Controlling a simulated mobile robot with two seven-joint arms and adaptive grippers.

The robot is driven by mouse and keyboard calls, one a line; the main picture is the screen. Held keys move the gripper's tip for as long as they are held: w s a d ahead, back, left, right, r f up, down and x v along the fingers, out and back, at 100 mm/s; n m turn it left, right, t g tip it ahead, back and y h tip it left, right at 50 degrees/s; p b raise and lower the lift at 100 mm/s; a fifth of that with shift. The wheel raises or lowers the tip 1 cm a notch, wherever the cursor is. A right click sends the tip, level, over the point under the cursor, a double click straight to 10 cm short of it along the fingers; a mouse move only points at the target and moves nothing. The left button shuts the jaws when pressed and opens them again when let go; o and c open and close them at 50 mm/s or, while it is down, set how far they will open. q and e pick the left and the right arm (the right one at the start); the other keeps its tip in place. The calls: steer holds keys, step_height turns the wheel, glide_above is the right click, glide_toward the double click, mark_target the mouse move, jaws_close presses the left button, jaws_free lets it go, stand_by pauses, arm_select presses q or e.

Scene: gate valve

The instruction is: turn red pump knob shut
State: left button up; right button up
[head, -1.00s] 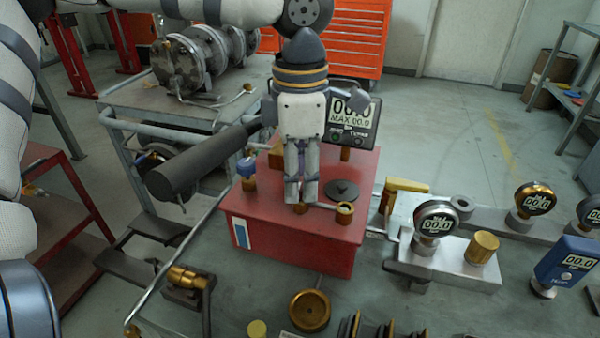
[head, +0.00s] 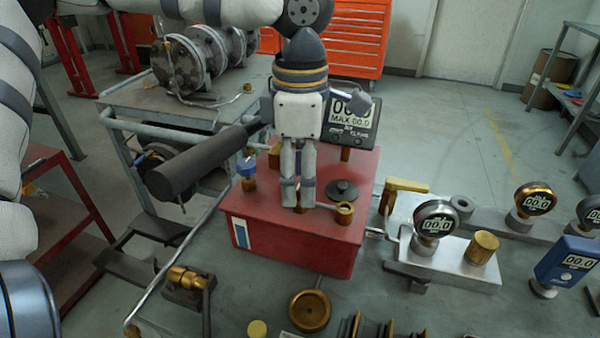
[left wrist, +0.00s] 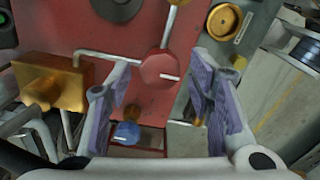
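The red pump knob (left wrist: 160,68) shows in the left wrist view as a small faceted red cap on a red surface, with thin pipes meeting at it. My left gripper (left wrist: 161,75) has its two fingers spread, with the knob between the tips in that view. I cannot tell whether the fingers touch it or how far above it they are. In the head view my left gripper (head: 299,205) points down over the red pump box (head: 290,247). The fingers hide the knob there. My right gripper is not in view.
A blue knob (head: 246,168) stands at the box's left, and a display (head: 353,118) stands behind. A black disc (head: 342,190) and a brass fitting (head: 344,212) sit right of the fingers. Gauges (head: 436,222) and a yellow handle (head: 405,187) are farther right.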

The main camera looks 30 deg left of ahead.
mark_target(300, 182)
arm_select(q)
step_height(300, 182, up, 12)
stand_by(0.6)
